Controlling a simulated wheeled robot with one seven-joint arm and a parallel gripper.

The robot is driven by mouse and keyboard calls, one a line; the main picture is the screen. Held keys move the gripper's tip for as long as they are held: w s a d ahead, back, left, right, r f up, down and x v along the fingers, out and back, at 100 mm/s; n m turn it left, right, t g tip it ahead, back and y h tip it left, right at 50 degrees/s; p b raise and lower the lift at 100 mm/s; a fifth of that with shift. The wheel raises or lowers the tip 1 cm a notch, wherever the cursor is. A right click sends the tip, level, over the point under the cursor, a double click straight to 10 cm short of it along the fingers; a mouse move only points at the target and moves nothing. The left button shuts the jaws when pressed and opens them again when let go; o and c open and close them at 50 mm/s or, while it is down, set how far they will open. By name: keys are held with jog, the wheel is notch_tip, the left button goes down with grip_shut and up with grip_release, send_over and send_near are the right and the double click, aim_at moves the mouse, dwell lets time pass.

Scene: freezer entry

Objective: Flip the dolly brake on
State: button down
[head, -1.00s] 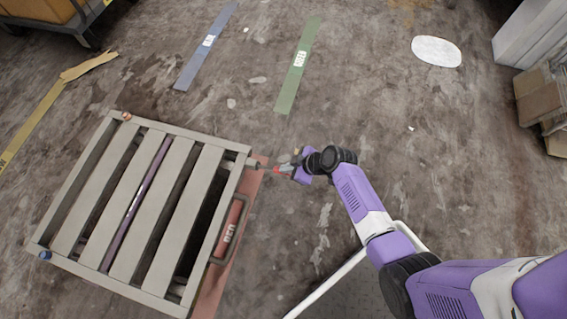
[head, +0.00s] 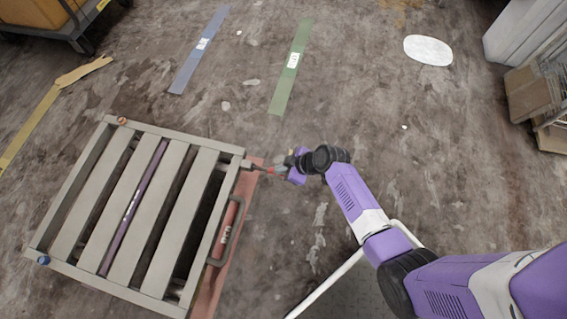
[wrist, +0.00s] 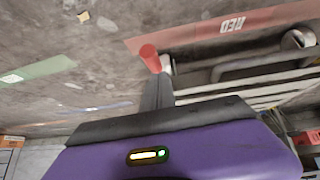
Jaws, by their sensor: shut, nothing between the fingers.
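The dolly (head: 125,205) is a low grey slatted frame on the floor at the left in the head view. A small lever with a red end (head: 268,170) sticks out from its far right corner; this looks like the brake. In the wrist view the red end (wrist: 150,58) is just beyond my fingertips. My gripper (head: 280,168) is shut and empty, low beside the lever. In the wrist view its grey fingers (wrist: 158,90) are together. I cannot tell whether they touch the lever.
A red floor strip (head: 208,290) lies under the dolly's right side. Blue (head: 200,48) and green (head: 291,68) strips lie beyond it. Another cart (head: 85,18) stands at the top left, and cardboard boxes (head: 535,95) at the right. The middle floor is clear.

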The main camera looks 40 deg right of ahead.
jog(key=p+v, duration=0.4)
jog(key=v, duration=0.7)
jog(key=shift+a+r, duration=0.15)
jog(key=shift+r, duration=0.3)
jog(key=shift+w, duration=0.2)
